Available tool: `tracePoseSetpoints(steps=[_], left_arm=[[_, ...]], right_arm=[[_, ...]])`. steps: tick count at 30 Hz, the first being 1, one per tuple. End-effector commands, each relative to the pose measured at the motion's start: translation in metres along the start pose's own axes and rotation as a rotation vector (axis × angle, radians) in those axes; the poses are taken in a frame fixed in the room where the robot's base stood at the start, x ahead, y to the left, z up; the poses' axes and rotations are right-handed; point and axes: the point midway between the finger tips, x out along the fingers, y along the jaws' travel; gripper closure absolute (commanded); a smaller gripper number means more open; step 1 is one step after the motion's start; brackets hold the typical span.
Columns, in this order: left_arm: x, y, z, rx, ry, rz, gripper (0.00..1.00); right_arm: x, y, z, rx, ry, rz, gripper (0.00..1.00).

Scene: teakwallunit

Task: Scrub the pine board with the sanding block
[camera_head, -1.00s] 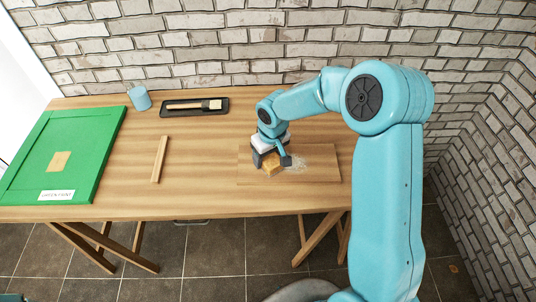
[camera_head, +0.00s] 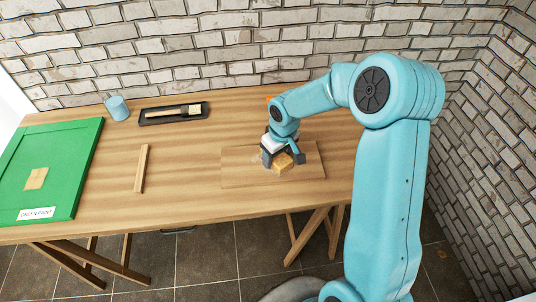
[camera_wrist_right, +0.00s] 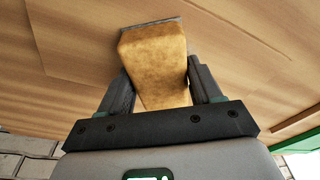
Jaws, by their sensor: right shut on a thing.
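The pine board (camera_head: 240,174) lies flat on the right half of the wooden table, near its front edge. My right gripper (camera_head: 281,159) is over the middle to right part of the board, pointing down. It is shut on the tan sanding block (camera_head: 283,165). In the right wrist view the sanding block (camera_wrist_right: 157,62) sits between the two dark fingers, with a grey layer at its far end by the wood. The block appears to be at the board surface; contact itself is hard to tell. My left gripper is not in view.
A narrow wood strip (camera_head: 141,169) lies left of the board. A dark tray (camera_head: 150,118) with a brush (camera_head: 182,110) and a blue cup (camera_head: 117,108) stand at the back. A green panel (camera_head: 62,160) covers the left end. A brick wall (camera_head: 230,50) runs behind the table.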

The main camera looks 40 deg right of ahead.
Motion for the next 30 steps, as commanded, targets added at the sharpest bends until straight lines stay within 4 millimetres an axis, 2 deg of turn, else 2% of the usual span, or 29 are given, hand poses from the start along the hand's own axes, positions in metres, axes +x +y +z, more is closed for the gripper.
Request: tracePoseSetpoints(steps=[7, 19, 26, 30], left_arm=[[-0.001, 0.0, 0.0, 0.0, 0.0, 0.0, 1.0], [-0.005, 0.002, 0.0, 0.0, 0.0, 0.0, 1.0], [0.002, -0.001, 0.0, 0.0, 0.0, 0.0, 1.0], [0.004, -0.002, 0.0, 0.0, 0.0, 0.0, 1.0]], right_arm=[[-0.001, 0.009, 0.006, 0.0, -0.001, 0.0, 0.6], [-0.005, 0.037, 0.024, 0.0, -0.003, 0.0, 0.6], [0.0, 0.039, 0.025, -0.002, -0.001, 0.0, 0.6], [0.0, 0.031, 0.021, -0.004, -0.001, -0.001, 0.6]])
